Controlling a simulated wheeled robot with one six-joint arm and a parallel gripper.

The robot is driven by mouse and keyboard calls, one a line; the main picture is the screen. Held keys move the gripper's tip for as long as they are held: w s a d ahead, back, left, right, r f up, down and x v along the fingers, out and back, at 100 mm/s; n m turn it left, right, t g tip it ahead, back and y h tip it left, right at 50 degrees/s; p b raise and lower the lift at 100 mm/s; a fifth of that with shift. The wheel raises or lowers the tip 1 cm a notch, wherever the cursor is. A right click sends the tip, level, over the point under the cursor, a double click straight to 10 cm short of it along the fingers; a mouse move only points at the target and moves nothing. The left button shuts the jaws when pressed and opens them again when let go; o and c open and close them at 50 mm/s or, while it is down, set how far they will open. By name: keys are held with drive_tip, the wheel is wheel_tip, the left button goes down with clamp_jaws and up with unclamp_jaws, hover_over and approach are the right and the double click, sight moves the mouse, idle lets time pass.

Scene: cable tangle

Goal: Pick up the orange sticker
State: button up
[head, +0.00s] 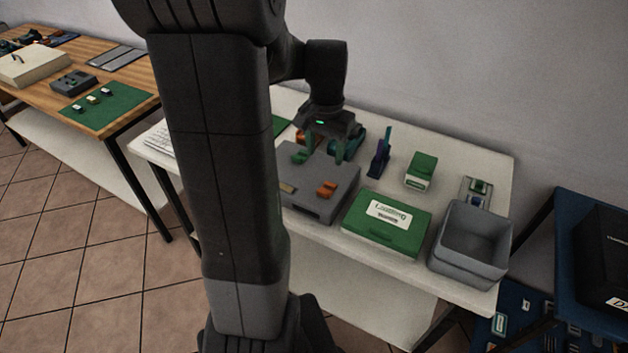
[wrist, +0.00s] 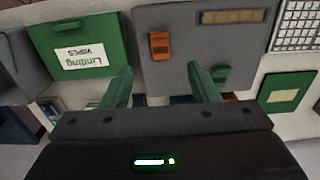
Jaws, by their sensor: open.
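A small orange piece (head: 326,189) lies on top of a grey flat box (head: 338,203), towards its front right. In the wrist view the orange piece (wrist: 159,46) shows as an upright block shape on the grey surface (wrist: 190,60), ahead of my fingers; I cannot tell for sure that it is a sticker. My gripper (head: 322,156) is over the back part of the grey box, with two green fingers apart and nothing between them. In the wrist view my gripper (wrist: 161,80) is also open, and the orange piece is beyond the gap, apart from the fingers.
A tan strip (head: 287,187) is on the grey box. Another orange thing (head: 301,139) is partly hidden behind my gripper. A green labelled box (head: 386,222), a grey open bin (head: 472,240) and a green-and-white box (head: 421,171) stand to the right. A keyboard (head: 159,139) is left.

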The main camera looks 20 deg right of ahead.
sight(323, 192)
wheel_tip(323, 192, down, 12)
drive_tip(key=shift+s+a+f+p, duration=0.1)
drive_tip(key=shift+s+f+p, duration=0.05)
drive_tip(key=shift+f+p, duration=0.15)
drive_tip(key=shift+r, duration=0.1)
drive_tip(key=c, duration=0.9)
